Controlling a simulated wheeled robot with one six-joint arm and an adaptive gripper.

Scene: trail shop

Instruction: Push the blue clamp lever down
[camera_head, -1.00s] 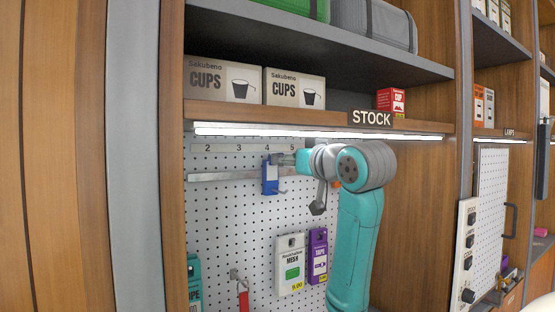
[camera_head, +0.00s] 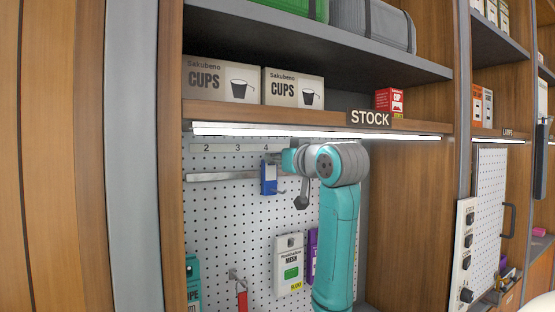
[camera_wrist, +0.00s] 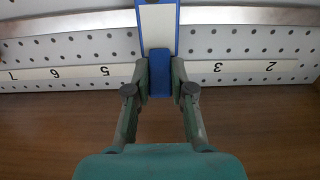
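The blue clamp (camera_head: 269,178) hangs on the metal rail of the pegboard, below the number 4, with a pale plate on its front. In the wrist view its blue lever block (camera_wrist: 160,82) stands between my fingers, below a white plate with blue edges. My gripper (camera_wrist: 161,76) has one finger against each side of the block, with no clear gap. In the head view my gripper (camera_head: 281,158) reaches the clamp's top from the right; its fingertips are small there and partly hidden.
The metal rail (camera_head: 220,177) runs across the pegboard (camera_head: 215,220) under a number strip (camera_head: 222,147). The lit STOCK shelf (camera_head: 285,116) is close above my arm. A MESH package (camera_head: 289,265) hangs below. A red-handled item (camera_head: 242,296) hangs lower left.

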